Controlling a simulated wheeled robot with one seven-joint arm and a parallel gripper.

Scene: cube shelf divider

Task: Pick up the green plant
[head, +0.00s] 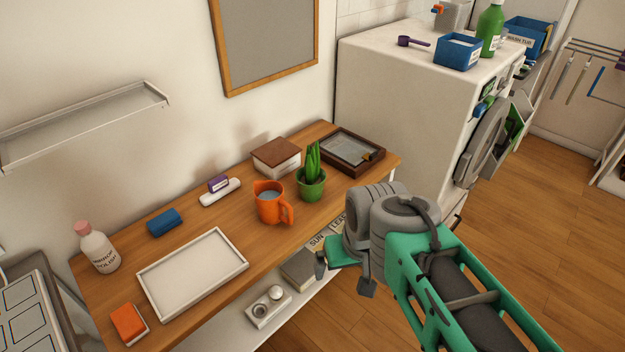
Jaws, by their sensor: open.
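The green plant (312,175) stands upright in a green pot on the wooden table, toward its right end. It is just right of an orange mug (269,202) and in front of a small box with a brown lid (276,156). My gripper (325,262) is in front of the table's right part, below and apart from the plant in the picture. It is open and nothing shows between its fingers, though the grey wrist hides part of it.
A dark wooden frame tray (351,151) lies behind and right of the plant. A white tray (193,273), blue block (164,222) and bottle (98,249) are farther left. A lower shelf (226,335) holds books. A white washing machine (412,105) stands right of the table.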

